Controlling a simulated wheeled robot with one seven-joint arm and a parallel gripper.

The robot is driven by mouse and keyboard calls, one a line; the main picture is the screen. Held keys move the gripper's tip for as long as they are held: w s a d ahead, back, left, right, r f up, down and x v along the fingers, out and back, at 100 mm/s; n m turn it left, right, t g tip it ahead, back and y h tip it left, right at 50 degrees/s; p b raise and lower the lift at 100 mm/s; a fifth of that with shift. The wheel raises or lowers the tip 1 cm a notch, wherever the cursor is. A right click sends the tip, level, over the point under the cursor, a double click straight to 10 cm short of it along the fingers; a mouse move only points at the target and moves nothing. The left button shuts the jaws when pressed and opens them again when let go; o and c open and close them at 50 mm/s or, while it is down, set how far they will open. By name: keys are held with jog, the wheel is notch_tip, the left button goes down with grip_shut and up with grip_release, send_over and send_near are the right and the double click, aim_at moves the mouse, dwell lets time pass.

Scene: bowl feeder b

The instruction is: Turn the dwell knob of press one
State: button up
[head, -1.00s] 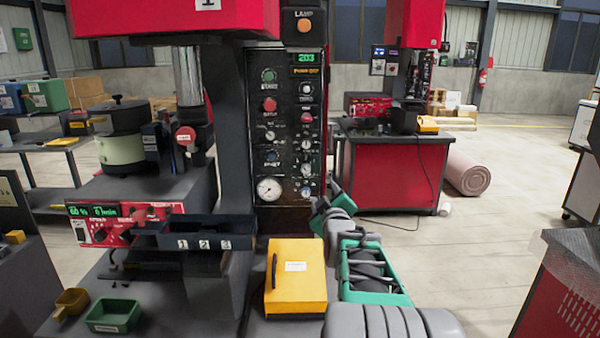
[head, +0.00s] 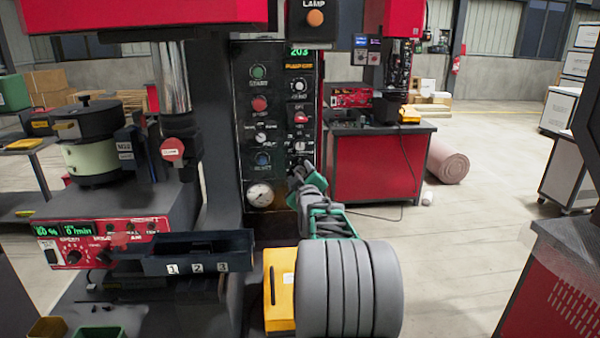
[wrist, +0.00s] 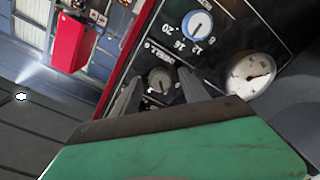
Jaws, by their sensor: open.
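The dwell knob (wrist: 160,80) is a small dark grey knob with a pale mark, under an upside-down "DWELL" label in the wrist view. My gripper (wrist: 158,85) is open, its two dark fingers on either side of the knob. I cannot tell whether a finger touches it. In the head view my gripper (head: 298,172) is at the lower right of the black control panel (head: 282,215) of the nearest press, and it hides that part of the panel.
A blue-rimmed dial (wrist: 197,24) and a round gauge (wrist: 250,75) are close to the fingers. A yellow box (head: 280,285) stands below, partly behind my arm. Open floor lies to the right.

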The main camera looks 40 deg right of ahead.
grip_shut()
dwell(0.6)
